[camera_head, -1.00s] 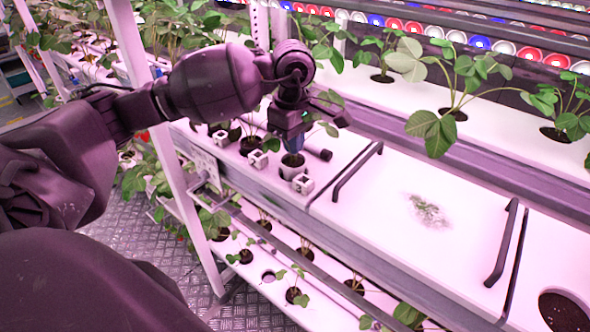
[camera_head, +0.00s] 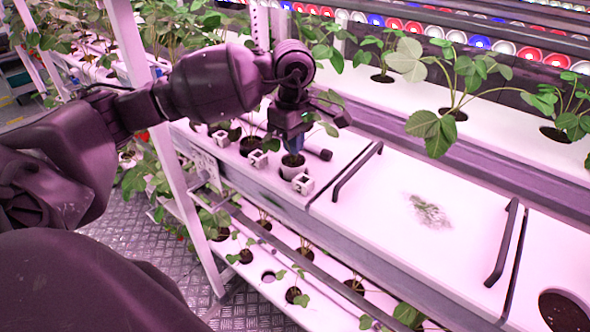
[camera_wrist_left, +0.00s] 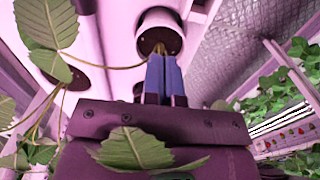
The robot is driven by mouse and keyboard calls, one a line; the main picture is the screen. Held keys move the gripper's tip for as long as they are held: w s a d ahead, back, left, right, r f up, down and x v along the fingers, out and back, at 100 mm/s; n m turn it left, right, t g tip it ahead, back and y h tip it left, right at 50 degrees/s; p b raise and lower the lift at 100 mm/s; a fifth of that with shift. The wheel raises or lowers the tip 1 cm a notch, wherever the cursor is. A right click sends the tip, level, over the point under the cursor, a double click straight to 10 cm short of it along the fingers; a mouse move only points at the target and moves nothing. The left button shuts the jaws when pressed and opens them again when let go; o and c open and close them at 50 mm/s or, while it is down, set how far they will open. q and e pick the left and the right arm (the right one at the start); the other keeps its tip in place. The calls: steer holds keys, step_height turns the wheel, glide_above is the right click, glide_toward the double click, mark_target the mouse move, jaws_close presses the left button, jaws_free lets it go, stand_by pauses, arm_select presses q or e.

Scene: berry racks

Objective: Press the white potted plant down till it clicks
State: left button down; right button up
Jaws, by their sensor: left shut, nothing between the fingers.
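The white potted plant (camera_head: 292,171) stands in the white rack panel, its pale rim showing above the surface and dark soil inside. My left gripper (camera_head: 293,150) points down directly over it, with its blue fingers together and empty. In the left wrist view, the fingertips (camera_wrist_left: 165,58) are at the near side of the white pot (camera_wrist_left: 150,22), close to the stems and soil. I cannot tell whether they touch the pot. Leaves lie across the gripper body in the wrist view and hide part of it. My right gripper is not in view.
White numbered cubes (camera_head: 303,184) stand beside the pots along the rack's front edge. A panel with dark handles (camera_head: 357,171) lies to the right. Larger plants (camera_head: 447,90) grow on the shelf behind. A lower shelf (camera_head: 330,300) holds several small plants.

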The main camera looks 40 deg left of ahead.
mark_target(292, 165)
arm_select(q)
steer(key=shift+f, duration=0.25)
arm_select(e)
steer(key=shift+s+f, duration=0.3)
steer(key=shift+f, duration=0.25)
arm_select(q)
steer(key=shift+f+b, duration=0.4)
steer(key=shift+b, duration=0.05)
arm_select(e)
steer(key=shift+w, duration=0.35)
arm_select(q)
steer(key=shift+f, duration=0.15)
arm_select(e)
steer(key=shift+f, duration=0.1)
arm_select(q)
steer(key=shift+f, duration=0.1)
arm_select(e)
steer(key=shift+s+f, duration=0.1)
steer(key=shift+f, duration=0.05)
arm_select(q)
steer(key=shift+f+b, duration=0.4)
steer(key=shift+b, duration=0.05)
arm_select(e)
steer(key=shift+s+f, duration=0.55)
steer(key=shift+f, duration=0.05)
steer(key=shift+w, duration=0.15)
